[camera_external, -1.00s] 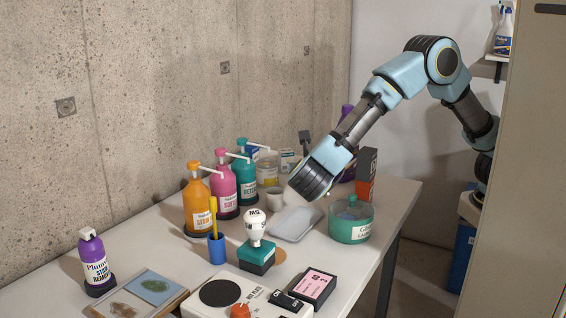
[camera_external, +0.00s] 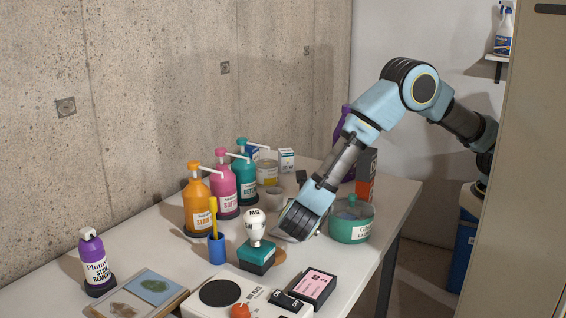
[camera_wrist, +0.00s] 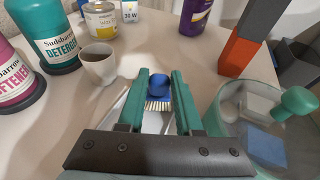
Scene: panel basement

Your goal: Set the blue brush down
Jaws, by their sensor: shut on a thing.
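The blue brush (camera_wrist: 158,86) with pale bristles is between the two teal fingers of my gripper (camera_wrist: 162,73) in the wrist view. The fingers are shut on it, bristles towards the camera's lower side. In the outside view my gripper (camera_external: 299,224) is low over the table, at the pale grey tray (camera_external: 281,232), covering most of it. The brush is hidden there behind the gripper. I cannot tell whether the brush touches the surface below.
A glass jar with a green lid (camera_external: 351,222) stands close right of my gripper. A grey cup (camera_external: 274,198) is just behind it. A white-headed stamp (camera_external: 256,240) is to the left. Pump bottles (camera_external: 222,182) line the wall side. An orange and black box (camera_external: 366,175) stands behind.

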